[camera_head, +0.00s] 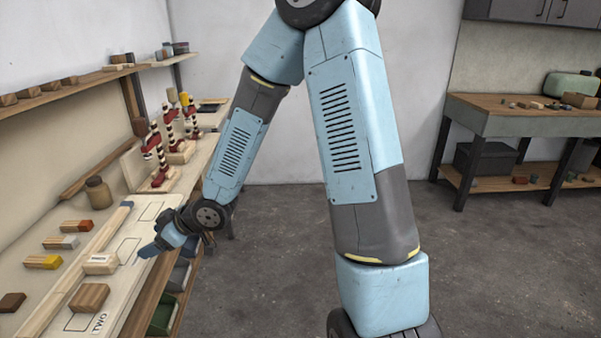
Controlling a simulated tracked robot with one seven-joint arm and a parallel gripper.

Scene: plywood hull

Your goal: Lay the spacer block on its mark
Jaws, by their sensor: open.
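A pale block (100,264) with faint lettering and a brown wooden block (89,297) lie on the pale board along the left bench. I cannot tell for certain which is the spacer block. Thin rectangular outlines are drawn on the board; one empty outline (127,250) is just right of the pale block, another (151,211) farther back. An outline also shows partly beside the brown block, near the word TWO. My gripper (146,253) is open over the board's right side, to the right of the pale block and apart from it. Its finger gap is too small to see clearly.
Colour-ended blocks (60,242) and a brown jar (98,192) stand left of the board. A shelf (60,92) overhangs the left side. Bins sit under the bench. The floor (270,260) is clear.

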